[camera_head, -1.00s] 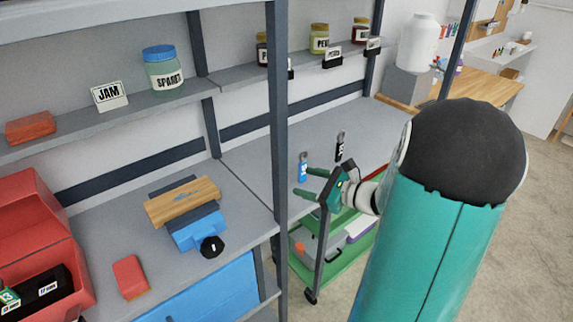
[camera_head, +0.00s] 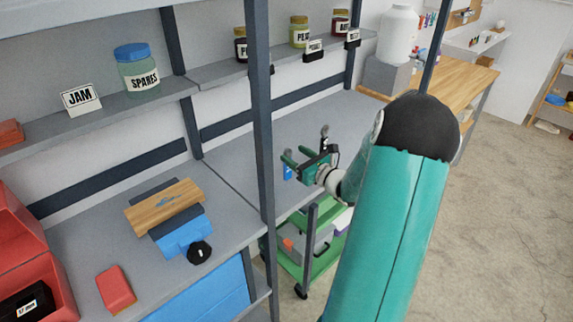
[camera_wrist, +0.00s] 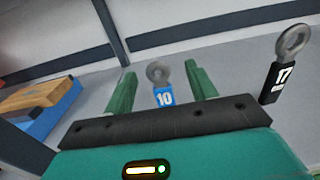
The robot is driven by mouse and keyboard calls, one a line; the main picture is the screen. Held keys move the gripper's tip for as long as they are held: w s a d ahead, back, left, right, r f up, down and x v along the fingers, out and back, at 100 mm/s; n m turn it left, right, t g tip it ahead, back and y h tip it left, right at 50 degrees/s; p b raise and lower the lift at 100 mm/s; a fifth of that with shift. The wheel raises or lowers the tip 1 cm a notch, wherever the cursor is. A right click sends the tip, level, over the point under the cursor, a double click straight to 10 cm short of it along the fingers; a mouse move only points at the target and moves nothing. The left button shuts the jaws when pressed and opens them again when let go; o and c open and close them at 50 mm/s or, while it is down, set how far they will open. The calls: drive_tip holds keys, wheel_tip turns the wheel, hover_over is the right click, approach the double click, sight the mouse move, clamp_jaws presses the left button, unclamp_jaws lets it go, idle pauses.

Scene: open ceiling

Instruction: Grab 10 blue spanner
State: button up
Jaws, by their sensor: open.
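The blue spanner marked 10 (camera_wrist: 164,97) shows in the wrist view, with a grey ring end above its blue part. It appears between the two green fingers of my gripper (camera_wrist: 160,88), which are open and apart from it. In the head view the blue spanner (camera_head: 287,172) is partly hidden behind my gripper (camera_head: 296,156), over the grey bench. A black spanner marked 17 (camera_wrist: 279,77) stands to the right in the wrist view. In the head view it (camera_head: 324,133) shows just behind my gripper.
A blue vise with a wooden block (camera_head: 165,207) sits on the bench at left. A dark shelf post (camera_head: 262,130) stands left of my gripper. A green trolley (camera_head: 318,262) is below. Jars (camera_head: 139,70) line the upper shelf.

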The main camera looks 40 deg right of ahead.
sight(289, 153)
drive_tip(key=shift+w+a+f, duration=0.1)
drive_tip(key=shift+w+a, duration=0.05)
drive_tip(key=shift+w, duration=1.25)
drive_tip(key=shift+w+a+f, duration=0.1)
drive_tip(key=shift+w, duration=1.25)
drive_tip(key=c, duration=1.1)
drive_tip(key=shift+r, duration=0.15)
